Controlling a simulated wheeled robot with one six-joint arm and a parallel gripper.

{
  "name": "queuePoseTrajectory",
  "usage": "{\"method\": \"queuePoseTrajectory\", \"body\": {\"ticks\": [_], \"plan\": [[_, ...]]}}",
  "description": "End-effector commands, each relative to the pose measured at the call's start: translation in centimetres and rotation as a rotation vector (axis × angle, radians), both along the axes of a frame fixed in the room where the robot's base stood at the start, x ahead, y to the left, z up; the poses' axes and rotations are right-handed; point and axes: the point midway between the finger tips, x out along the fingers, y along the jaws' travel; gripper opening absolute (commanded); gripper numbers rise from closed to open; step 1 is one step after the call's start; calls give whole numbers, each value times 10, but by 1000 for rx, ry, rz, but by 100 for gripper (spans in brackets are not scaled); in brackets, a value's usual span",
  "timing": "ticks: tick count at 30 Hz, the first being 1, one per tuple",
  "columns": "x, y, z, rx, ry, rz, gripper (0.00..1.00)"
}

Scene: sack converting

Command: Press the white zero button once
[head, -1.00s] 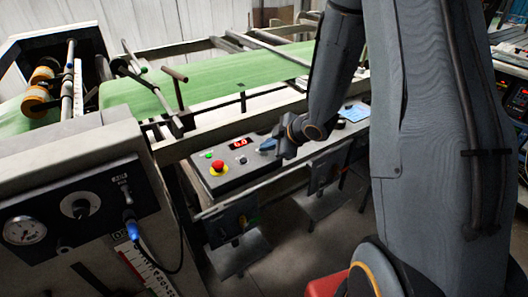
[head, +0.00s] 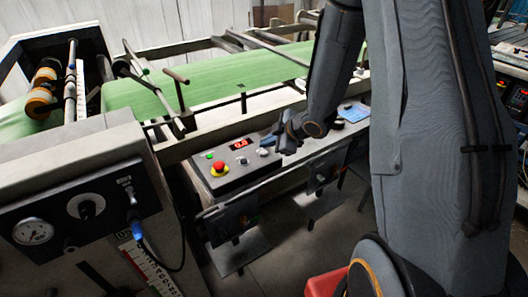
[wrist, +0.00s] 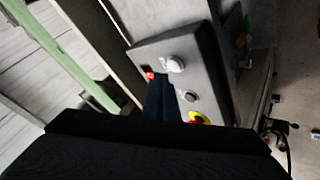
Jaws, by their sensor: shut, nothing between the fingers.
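The small white button (head: 242,160) sits on the grey control panel (head: 232,182), right of the red emergency stop (head: 220,169) and below the red display (head: 241,144). It also appears as a small pale button in a dark ring in the wrist view (wrist: 190,97). My gripper (head: 273,138) is shut and empty, right of the button and apart from it. In the wrist view my dark closed fingers (wrist: 160,92) point toward the display, beside the button, and hide part of the panel. The display appears to read zeros, but the digits are small.
A pale knob (head: 263,152) stands on the panel near my fingers; it also shows in the wrist view (wrist: 176,64). A green button (head: 210,155) is at the panel's left. Machine rails and green web (head: 190,90) run behind. A blue card (head: 353,114) lies to the right.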

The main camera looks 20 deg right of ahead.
Motion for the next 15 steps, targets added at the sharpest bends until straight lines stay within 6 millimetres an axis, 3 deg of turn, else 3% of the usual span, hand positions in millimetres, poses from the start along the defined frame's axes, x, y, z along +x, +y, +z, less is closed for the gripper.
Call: {"method": "queuePoseTrajectory", "body": {"ticks": [15], "plan": [[-1,0,47,0,-1,1,0]]}}
